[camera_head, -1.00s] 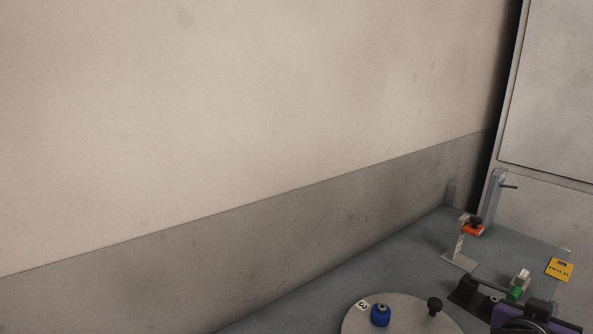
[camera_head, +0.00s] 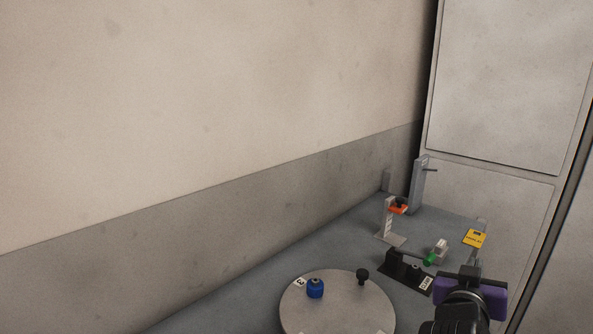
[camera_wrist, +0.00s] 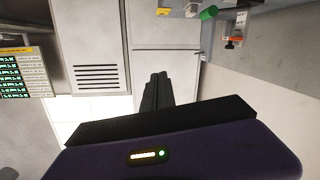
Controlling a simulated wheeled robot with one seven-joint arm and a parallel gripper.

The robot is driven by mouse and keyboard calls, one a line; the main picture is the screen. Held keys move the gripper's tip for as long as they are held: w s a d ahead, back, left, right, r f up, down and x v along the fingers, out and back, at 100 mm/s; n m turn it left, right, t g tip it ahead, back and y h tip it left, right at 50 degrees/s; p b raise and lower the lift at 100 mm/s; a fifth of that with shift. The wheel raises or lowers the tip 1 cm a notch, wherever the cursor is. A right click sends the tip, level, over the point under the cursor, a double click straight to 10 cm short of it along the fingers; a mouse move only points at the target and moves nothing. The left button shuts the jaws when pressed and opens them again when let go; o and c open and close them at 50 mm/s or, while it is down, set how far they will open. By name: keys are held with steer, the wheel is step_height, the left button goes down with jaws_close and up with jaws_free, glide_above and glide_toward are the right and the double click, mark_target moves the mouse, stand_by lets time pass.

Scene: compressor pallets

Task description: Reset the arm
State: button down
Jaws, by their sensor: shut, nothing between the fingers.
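My gripper (camera_head: 470,268) shows at the lower right of the head view, with its purple body and black arm parts below it. It is close to the near right of the table scene and holds nothing. In the wrist view my gripper's two dark fingers (camera_wrist: 158,76) are together, pointing toward a pale cabinet (camera_wrist: 155,40).
A round grey plate (camera_head: 345,310) bears a blue knob (camera_head: 315,289) and a black knob (camera_head: 362,276). Beyond are a black bracket (camera_head: 402,272), a green part (camera_head: 430,259), an orange-topped stand (camera_head: 388,222) and a yellow card (camera_head: 475,238). A wall runs along the left.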

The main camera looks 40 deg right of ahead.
steer(key=w+a+f+n+t+y, duration=0.25)
steer(key=a+n+t, duration=0.2)
steer(key=a, duration=0.25)
steer(key=w+a+f+n+t+y, duration=0.1)
steer(key=w+a+n+t+y, duration=0.2)
steer(key=a+t, duration=0.35)
steer(key=w+a+f+n+t+y, duration=0.2)
steer(key=w+a+n+t+y, duration=0.15)
steer(key=a, duration=0.55)
steer(key=s+a+f+n+g+y, duration=0.1)
steer(key=s+a+f+y, duration=0.2)
steer(key=s+a, duration=0.5)
steer(key=s+a+f+n+g+y, duration=0.1)
steer(key=s+a+f+y, duration=0.3)
steer(key=s+a, duration=0.5)
steer(key=s+f, duration=0.1)
steer(key=s, duration=0.1)
steer(key=shift+s+a+f, duration=0.15)
steer(key=shift+s+f, duration=0.05)
steer(key=shift+s, duration=0.1)
steer(key=shift+g, duration=0.25)
